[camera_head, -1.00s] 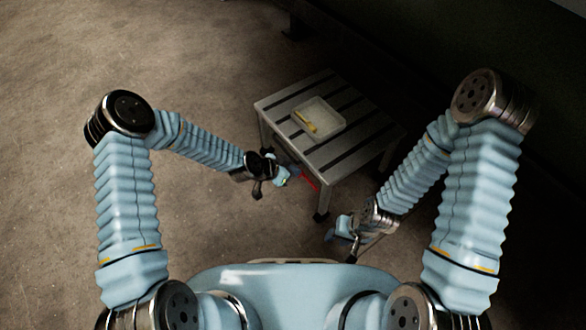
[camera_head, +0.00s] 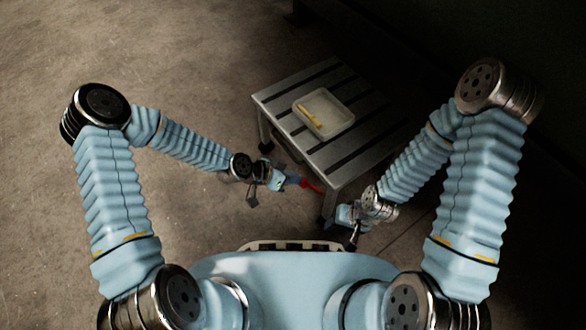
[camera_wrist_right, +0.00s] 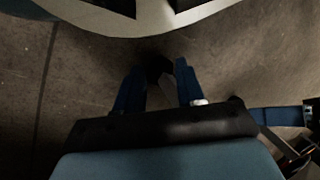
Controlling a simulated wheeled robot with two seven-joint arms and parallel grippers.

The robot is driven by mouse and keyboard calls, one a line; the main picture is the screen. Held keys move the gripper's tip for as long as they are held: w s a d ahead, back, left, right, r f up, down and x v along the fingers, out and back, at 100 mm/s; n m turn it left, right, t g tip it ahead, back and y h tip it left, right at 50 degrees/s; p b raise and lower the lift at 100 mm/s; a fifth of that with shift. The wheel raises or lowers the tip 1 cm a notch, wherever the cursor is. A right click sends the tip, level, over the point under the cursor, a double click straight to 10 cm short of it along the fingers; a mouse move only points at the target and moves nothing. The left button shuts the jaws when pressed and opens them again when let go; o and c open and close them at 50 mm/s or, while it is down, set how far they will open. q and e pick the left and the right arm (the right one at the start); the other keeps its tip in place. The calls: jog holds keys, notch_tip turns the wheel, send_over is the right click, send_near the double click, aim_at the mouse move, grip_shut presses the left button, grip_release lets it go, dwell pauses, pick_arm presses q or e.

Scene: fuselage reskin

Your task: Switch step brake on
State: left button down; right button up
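The step (camera_head: 285,103), a low metal stool with a slatted top, stands ahead of me. A red bar (camera_head: 313,187), likely its brake lever, shows low at the step's near side. My left gripper (camera_head: 293,181) is at the left end of this red bar, touching or very close to it. Its fingers are too small to show whether they are open or shut. My right gripper (camera_head: 347,216) is low by the step's near right leg, away from the red bar. In the right wrist view its blue fingers (camera_wrist_right: 160,88) are apart, with nothing clearly held.
A clear tray (camera_head: 340,110) with a yellow item (camera_head: 310,115) in it sits on the step. A dark wall (camera_head: 480,40) runs behind at the right. The concrete floor (camera_head: 190,70) is free to the left.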

pick_arm(q)
jog(key=shift+s+d+f+b, duration=0.15)
jog(key=shift+f+b, duration=0.5)
jog(key=shift+b, duration=0.05)
jog(key=shift+s+d+f+b, duration=0.1)
jog(key=shift+f+b, duration=0.55)
jog(key=shift+b, duration=0.05)
pick_arm(e)
jog(key=shift+w+f, duration=0.3)
jog(key=shift+f, duration=0.6)
jog(key=shift+w+f, duration=0.25)
jog(key=shift+f, duration=0.6)
pick_arm(q)
jog(key=shift+s, duration=0.1)
